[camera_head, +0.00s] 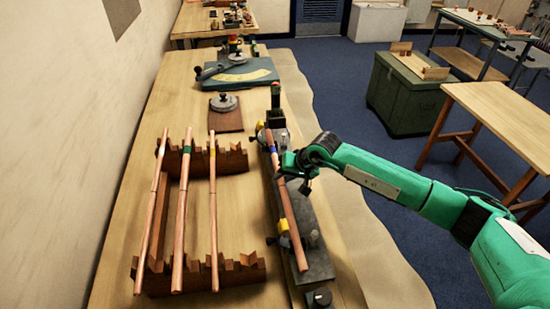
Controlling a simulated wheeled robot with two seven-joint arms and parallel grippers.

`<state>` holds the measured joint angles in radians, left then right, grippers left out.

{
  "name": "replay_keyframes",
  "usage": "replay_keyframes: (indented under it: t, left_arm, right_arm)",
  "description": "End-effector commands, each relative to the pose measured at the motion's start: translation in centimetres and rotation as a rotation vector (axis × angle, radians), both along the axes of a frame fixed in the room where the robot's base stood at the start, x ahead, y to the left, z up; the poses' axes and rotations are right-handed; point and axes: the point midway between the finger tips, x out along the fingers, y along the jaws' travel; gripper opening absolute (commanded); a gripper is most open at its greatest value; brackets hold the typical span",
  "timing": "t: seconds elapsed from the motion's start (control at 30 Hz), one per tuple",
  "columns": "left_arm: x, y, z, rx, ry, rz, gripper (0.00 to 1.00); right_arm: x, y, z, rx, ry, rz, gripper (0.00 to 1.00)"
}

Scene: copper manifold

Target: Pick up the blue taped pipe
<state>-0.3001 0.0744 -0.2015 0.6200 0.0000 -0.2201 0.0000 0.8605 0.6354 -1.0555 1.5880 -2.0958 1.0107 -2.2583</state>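A copper pipe with a blue band (287,213) lies lengthwise along a dark grey fixture on the workbench. Its blue tape is near the far end. My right gripper (289,178) comes in from the right and is at the far half of this pipe, just nearer than the blue tape. Its fingers partly cover the pipe there. I cannot tell whether they are closed on it or only beside it. My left gripper is not in view.
A notched wooden rack (234,273) holds three copper pipes to the left, one with green tape (187,149) and one with yellow tape (212,152). A blue angled tool (240,75) stands farther back. The grey fixture (315,262) has yellow-marked clamps.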

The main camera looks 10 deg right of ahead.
Motion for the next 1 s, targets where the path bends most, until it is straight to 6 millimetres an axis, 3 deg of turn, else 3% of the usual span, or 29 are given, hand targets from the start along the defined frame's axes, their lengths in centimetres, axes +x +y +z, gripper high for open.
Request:
replay_keyframes:
  t: [0.03, 0.1, 1.0]
  left_arm:
    - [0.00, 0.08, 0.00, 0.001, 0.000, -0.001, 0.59]
    - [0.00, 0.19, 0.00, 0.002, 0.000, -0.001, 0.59]
    - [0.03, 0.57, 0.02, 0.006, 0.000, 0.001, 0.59]
  right_arm:
    - [0.00, -0.01, 0.02, 0.000, 0.000, 0.000, 0.14]
    - [0.01, -0.02, 0.03, 0.000, 0.000, 0.000, 0.00]
    - [0.03, -0.03, 0.08, 0.000, 0.000, -0.001, 0.00]
